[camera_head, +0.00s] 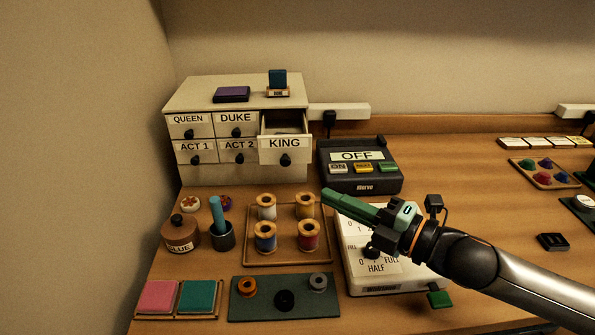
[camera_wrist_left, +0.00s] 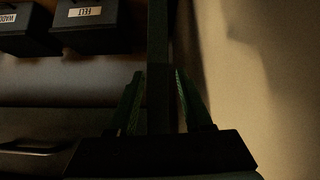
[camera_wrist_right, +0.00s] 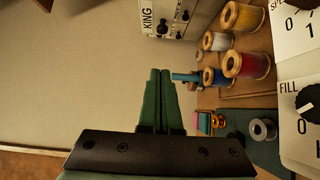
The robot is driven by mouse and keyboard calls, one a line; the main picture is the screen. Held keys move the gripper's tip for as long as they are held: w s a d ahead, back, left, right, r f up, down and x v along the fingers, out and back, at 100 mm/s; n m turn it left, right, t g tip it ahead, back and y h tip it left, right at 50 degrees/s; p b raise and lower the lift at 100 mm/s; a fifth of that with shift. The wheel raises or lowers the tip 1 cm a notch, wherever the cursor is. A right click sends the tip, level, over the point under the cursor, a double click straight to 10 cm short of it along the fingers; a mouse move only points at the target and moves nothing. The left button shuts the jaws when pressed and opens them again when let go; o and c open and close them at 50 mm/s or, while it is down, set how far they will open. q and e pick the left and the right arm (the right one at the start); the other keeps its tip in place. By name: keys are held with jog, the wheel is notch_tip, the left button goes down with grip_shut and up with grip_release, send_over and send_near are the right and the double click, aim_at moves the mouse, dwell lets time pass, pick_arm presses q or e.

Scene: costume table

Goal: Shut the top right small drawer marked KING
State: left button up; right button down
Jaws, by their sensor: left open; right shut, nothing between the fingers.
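The KING drawer (camera_head: 284,150) is the top right small drawer of a cream cabinet (camera_head: 190,98); it stands pulled out, with its open inside showing behind the front. Its dark round knob (camera_head: 285,160) faces forward. The KING label also shows at the top of the right wrist view (camera_wrist_right: 148,18). My right gripper (camera_head: 326,196) is shut and empty, in front of the drawer, lower and to the right, apart from it. Its green fingers lie together in the right wrist view (camera_wrist_right: 158,74). My left gripper (camera_wrist_left: 157,75) is open, seen only in the left wrist view.
The QUEEN, DUKE, ACT 1 and ACT 2 drawers look closed. A purple block (camera_head: 232,94) and a blue item (camera_head: 277,80) sit on the cabinet. A dark OFF switch box (camera_head: 360,183) stands right of the drawer. Thread spools on a wooden tray (camera_head: 288,262) lie in front.

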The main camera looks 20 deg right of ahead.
pick_arm(q)
jog(key=shift+s+a+r+p, duration=0.1)
jog(key=shift+a+r+p, duration=0.4)
jog(key=shift+r+p, duration=0.55)
pick_arm(e)
jog(key=w+a, duration=0.3)
jog(key=w, duration=0.7)
jog(key=shift+a, duration=0.15)
pick_arm(q)
jog(key=shift+f, duration=0.2)
pick_arm(e)
jog(key=shift+w, duration=0.1)
